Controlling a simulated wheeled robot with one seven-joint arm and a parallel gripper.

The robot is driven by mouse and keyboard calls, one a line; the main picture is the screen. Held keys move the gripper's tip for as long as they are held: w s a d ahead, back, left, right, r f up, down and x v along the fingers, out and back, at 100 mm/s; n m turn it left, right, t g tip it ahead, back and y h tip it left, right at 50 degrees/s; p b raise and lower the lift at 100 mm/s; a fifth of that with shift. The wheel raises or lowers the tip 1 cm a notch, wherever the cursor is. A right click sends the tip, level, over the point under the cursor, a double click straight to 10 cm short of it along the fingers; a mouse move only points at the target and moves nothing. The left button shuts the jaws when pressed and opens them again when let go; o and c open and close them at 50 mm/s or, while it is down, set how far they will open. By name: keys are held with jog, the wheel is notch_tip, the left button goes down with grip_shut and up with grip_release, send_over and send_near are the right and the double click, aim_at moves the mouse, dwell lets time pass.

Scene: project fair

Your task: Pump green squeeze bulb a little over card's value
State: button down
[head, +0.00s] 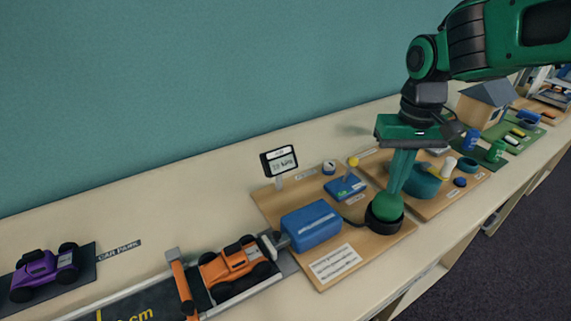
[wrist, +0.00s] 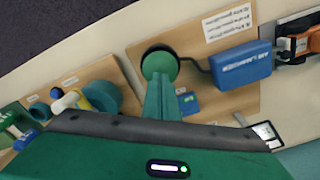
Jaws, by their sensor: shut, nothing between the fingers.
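The green squeeze bulb (head: 387,205) sits in a black round holder (head: 383,222) at the right front of a wooden board. My gripper (head: 392,192) is shut and points down, its fingertips at the top of the bulb; I cannot tell whether it presses it. The bulb also shows in the wrist view (wrist: 158,64), right at the fingertips. A dark tube runs from the holder to a blue box (head: 311,224). A small display on a post (head: 279,161) stands at the back of the board; its digits are too small to read surely. A white card (head: 335,263) with printed lines lies at the front.
An orange car (head: 236,267) stands on a dark track left of the blue box, by an orange gate (head: 180,282). A purple car (head: 44,269) is parked at far left. Another board with a teal bowl (head: 424,180) lies right.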

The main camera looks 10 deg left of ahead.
jog(key=shift+f, duration=0.1)
jog(key=shift+f, duration=1.3)
jog(key=shift+r, duration=1.35)
jog(key=shift+f, duration=0.1)
jog(key=shift+f, duration=0.8)
jog(key=shift+r, duration=0.9)
